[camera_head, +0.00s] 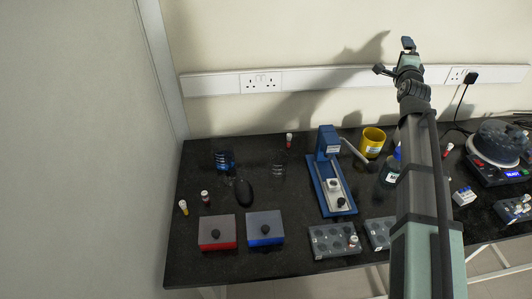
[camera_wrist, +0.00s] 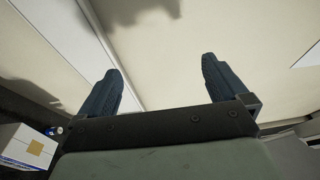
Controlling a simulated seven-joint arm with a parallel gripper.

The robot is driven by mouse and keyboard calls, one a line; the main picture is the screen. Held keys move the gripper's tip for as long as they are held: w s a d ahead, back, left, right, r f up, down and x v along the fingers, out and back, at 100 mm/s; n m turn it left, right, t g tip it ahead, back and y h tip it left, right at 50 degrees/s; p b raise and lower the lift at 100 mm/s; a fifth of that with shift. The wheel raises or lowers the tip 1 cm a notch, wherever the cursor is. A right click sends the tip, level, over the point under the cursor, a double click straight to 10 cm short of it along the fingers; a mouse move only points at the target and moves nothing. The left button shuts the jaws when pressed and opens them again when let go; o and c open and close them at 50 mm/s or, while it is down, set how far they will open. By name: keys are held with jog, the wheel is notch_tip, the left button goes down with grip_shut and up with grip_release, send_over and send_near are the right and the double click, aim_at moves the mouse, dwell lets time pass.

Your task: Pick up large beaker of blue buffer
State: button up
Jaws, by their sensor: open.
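A clear beaker holding blue liquid (camera_head: 224,160) stands at the back left of the black bench in the head view. A second clear vessel (camera_head: 279,172), seemingly empty, stands to its right. My gripper (camera_head: 408,44) is raised high in front of the wall, far up and to the right of the blue beaker. In the wrist view my gripper (camera_wrist: 160,66) has its two dark fingers wide apart with nothing between them. The blue beaker does not show in the wrist view.
A black mouse-shaped object (camera_head: 244,192) lies just in front of the beakers. Red (camera_head: 217,244) and blue (camera_head: 265,238) boxes sit at the front. Small capped tubes stand nearby.

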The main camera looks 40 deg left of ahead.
jog(key=s+a+r+y, duration=0.3)
jog(key=s+a+r, duration=0.2)
jog(key=s+a, duration=0.3)
jog(key=s+a+r+y, duration=0.2)
jog(key=s+a+r, duration=0.3)
jog(key=a, duration=0.5)
jog(key=s+a+f+n+g+y, duration=0.2)
jog(key=s+a+n, duration=0.1)
jog(key=s+a, duration=0.55)
jog(key=s+a+f+n+g, duration=0.2)
jog(key=s+f+n+g, duration=0.1)
jog(key=s+f, duration=0.4)
jog(key=n+g+h, duration=0.5)
jog(key=n, duration=1.2)
send_near(226, 159)
jog(key=shift+s+d+r, duration=0.15)
jog(key=shift+s+d, duration=0.15)
jog(key=shift+d, duration=0.5)
jog(key=x, duration=0.8)
jog(key=shift+w+a, duration=0.1)
jog(key=shift+a, duration=0.2)
jog(key=shift+x, duration=2.65)
jog(key=shift+a+r, duration=0.2)
jog(key=shift+r, duration=0.05)
